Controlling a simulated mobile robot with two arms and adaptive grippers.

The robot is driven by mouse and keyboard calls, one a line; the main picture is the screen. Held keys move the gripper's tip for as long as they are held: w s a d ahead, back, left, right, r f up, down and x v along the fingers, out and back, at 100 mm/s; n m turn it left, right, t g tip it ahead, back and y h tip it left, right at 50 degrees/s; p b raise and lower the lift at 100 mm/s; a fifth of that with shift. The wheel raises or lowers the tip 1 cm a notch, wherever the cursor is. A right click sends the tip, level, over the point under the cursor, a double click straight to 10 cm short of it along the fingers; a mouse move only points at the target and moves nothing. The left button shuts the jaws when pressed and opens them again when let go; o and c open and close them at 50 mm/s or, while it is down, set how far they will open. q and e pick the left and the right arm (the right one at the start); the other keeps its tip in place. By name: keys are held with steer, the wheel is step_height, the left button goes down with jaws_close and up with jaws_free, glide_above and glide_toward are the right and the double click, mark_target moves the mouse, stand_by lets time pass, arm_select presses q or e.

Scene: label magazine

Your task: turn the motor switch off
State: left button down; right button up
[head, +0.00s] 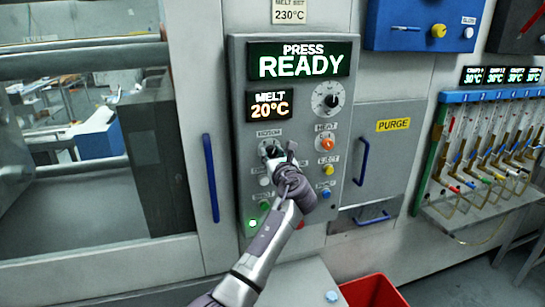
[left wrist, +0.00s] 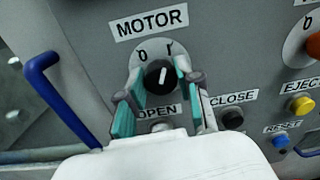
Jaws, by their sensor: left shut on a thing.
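The motor switch (left wrist: 160,77) is a round black knob with a white pointer line, under a MOTOR label (left wrist: 149,22) in the left wrist view. A 0 mark is at its upper left and a 1 mark at its upper right. The pointer leans up and slightly right, between the marks. My left gripper (left wrist: 158,88) has one teal-padded finger on each side of the knob and is shut on it. In the head view my left gripper (head: 275,160) is at the panel and mostly hides the switch. My right gripper is not in view.
The control panel (head: 237,100) has a PRESS READY display (head: 299,61), a HEAT knob (head: 327,143) and a yellow EJECT button (head: 327,170). Close by are a black CLOSE button (left wrist: 232,119) and a blue door handle (head: 211,178). A red bin (head: 375,291) stands below.

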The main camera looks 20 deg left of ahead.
arm_select(q)
steer(key=n+b, duration=0.1)
steer(key=n, duration=0.1)
steer(key=n+b, duration=0.1)
steer(key=n, duration=0.1)
steer(key=n+b, duration=0.2)
steer(key=shift+f+n, duration=0.25)
steer(key=shift+n, duration=0.05)
steer(key=shift+n+b, duration=1.05)
steer(key=shift+n, duration=0.15)
steer(key=shift+r+n+b, duration=0.1)
steer(key=shift+n+b, duration=0.85)
steer(key=shift+n, duration=0.45)
steer(key=c, duration=0.8)
jaws_free()
steer(key=shift+o, duration=0.2)
steer(key=shift+r, duration=0.1)
